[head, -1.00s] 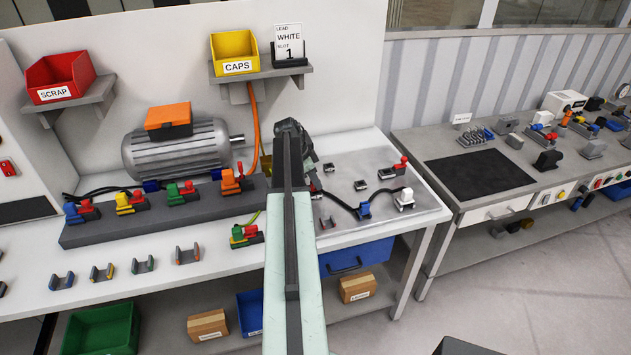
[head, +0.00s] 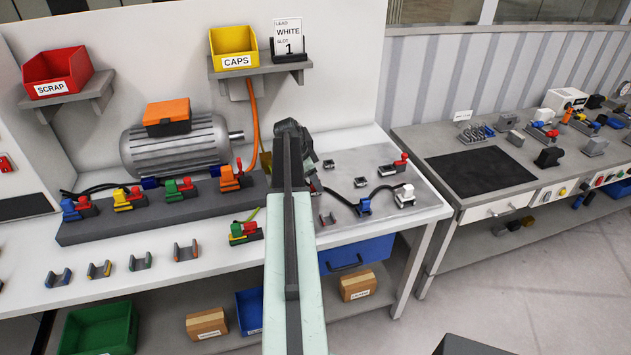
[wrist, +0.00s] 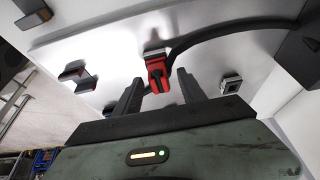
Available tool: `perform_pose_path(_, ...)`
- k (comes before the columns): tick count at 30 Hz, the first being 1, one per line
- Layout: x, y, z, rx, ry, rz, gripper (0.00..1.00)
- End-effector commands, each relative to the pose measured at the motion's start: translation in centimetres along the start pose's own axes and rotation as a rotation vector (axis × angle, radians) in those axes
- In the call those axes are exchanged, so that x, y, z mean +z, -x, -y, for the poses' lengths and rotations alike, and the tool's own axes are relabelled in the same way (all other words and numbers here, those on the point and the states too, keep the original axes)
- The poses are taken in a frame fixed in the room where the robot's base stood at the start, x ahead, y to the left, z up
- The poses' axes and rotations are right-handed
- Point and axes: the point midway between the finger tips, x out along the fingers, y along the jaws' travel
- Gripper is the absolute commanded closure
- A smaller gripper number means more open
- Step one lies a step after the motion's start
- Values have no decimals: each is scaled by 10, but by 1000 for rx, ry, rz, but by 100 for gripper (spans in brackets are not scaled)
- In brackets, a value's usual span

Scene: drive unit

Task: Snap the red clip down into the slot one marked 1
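In the wrist view a red clip (wrist: 157,70) sits at a small metal block, with a black cable running off to the right. My gripper (wrist: 159,78) is open, its two dark fingers on either side of the clip with a gap on both sides. In the head view my gripper (head: 290,140) is over the left part of the grey plate (head: 345,200), and my arm hides what is below it. Another red clip (head: 401,160) stands at the plate's back right. A card reading "LEAD WHITE SLOT 1" (head: 289,38) stands on the shelf. I cannot read a slot mark on the plate.
A white clip (head: 404,193) and a blue clip (head: 364,206) are joined by a black cable on the plate. Empty metal holders (head: 360,182) lie around them. A motor (head: 178,150) and a dark rail of coloured clips (head: 160,212) stand to the left.

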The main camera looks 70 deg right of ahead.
Motion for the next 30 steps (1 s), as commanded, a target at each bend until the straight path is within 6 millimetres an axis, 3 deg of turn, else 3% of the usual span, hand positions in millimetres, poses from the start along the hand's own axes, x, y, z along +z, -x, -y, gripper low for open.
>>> perform_pose_path(11,-1,5,0,0,0,0,52)
perform_pose_path(24,-3,76,0,0,0,0,52)
perform_pose_path(30,-1,79,0,0,-1,0,52)
